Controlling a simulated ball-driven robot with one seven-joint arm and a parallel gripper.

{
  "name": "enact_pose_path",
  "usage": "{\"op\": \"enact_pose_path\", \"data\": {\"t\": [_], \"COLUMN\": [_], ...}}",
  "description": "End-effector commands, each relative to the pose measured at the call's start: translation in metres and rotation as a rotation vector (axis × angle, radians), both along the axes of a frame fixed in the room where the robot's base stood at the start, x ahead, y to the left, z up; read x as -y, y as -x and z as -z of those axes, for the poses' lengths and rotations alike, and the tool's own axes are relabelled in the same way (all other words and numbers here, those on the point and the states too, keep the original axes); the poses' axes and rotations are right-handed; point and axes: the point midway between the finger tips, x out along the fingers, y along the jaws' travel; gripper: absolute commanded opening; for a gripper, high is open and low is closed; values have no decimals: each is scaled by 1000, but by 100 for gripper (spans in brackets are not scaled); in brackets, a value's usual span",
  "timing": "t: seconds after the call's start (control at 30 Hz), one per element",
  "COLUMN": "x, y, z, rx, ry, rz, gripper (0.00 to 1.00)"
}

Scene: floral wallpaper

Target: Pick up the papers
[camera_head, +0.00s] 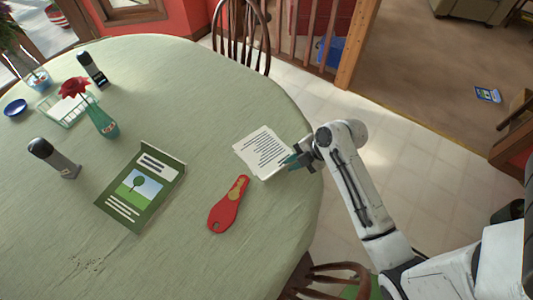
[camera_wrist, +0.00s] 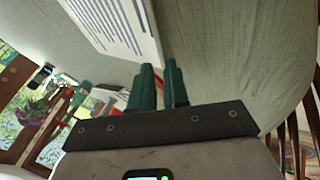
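The papers (camera_head: 262,152) are a white sheet or thin stack with printed lines, lying flat near the right edge of the green-clothed round table. They also show in the wrist view (camera_wrist: 115,22), at the top. My gripper (camera_head: 291,158) is at their right edge, low over the table. Its teal fingers (camera_wrist: 160,82) point at the papers' near edge with a narrow gap between them. I see no paper clearly between the fingers. Whether a fingertip touches the papers cannot be told.
A wooden chair (camera_head: 243,35) is behind.

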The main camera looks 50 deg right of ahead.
Motion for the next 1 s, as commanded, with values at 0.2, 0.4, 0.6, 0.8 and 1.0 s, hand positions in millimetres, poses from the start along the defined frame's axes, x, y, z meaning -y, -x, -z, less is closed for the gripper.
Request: {"op": "enact_pose_path", "data": {"t": [0.2, 0.4, 0.6, 0.8, 1.0], "x": [-10, -14, -14, -14, -14], "y": [-16, -25, -26, -25, -25], "z": [21, 37, 39, 38, 38], "rx": [-2, -1, 0, -1, -1], "ry": [-4, -1, 0, -1, -1], "rz": [-2, -1, -1, -1, -1], "gripper": [15, 15, 15, 1, 0]}}
